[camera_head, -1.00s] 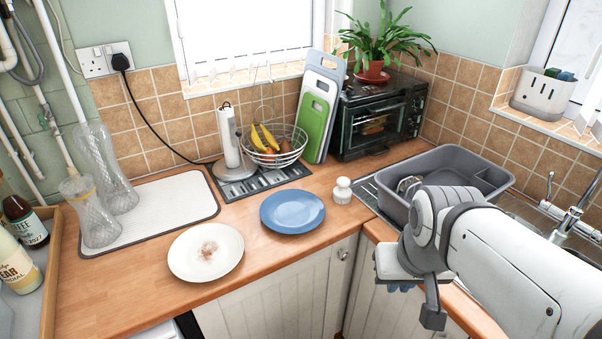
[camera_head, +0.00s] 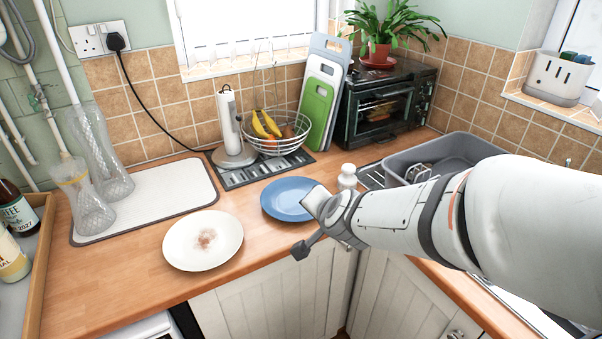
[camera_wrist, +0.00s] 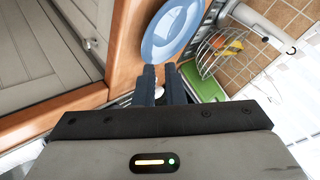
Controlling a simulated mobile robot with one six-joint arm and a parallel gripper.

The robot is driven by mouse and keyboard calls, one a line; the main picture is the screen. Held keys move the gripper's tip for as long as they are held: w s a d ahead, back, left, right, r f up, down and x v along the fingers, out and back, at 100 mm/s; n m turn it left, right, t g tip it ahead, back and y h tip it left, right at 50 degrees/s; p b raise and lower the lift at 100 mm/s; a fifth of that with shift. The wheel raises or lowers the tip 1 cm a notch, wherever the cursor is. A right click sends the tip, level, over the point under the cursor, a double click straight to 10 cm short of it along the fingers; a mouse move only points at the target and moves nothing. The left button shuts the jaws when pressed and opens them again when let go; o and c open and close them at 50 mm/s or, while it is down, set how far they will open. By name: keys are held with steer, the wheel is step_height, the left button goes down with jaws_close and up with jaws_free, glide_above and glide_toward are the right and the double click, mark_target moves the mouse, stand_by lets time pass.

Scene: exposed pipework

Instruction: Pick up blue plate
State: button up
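The blue plate (camera_head: 286,198) lies flat on the wooden counter near its front edge, and its right side is partly covered by my gripper in the head view. In the wrist view the plate (camera_wrist: 172,30) lies just beyond my gripper (camera_wrist: 160,68). The two dark fingers point at its near rim, with a narrow gap between them and nothing visibly held. I cannot tell whether the fingertips touch the rim. In the head view my own wrist hides the fingers.
A stained white plate (camera_head: 203,240) lies left of the blue plate. A white shaker (camera_head: 347,177) stands close behind my wrist. A wire fruit basket (camera_head: 275,135) and paper towel holder (camera_head: 232,130) stand behind, and a grey basin (camera_head: 440,152) lies right.

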steer(key=w+a+f+m+t+h+b, duration=0.2)
steer(key=w+a+f+m, duration=0.1)
steer(key=f+m, duration=0.15)
steer(key=m+t+h+b, duration=0.2)
steer(key=m+h, duration=0.3)
steer(key=m, duration=0.1)
glide_toward(314, 228)
steer(key=w+r, duration=0.2)
steer(key=w, duration=0.1)
steer(key=x, duration=0.7)
steer(key=shift+d+f, duration=0.1)
steer(key=shift+d, duration=0.3)
steer(key=shift+s, duration=0.1)
steer(key=shift+c, duration=0.2)
jaws_close()
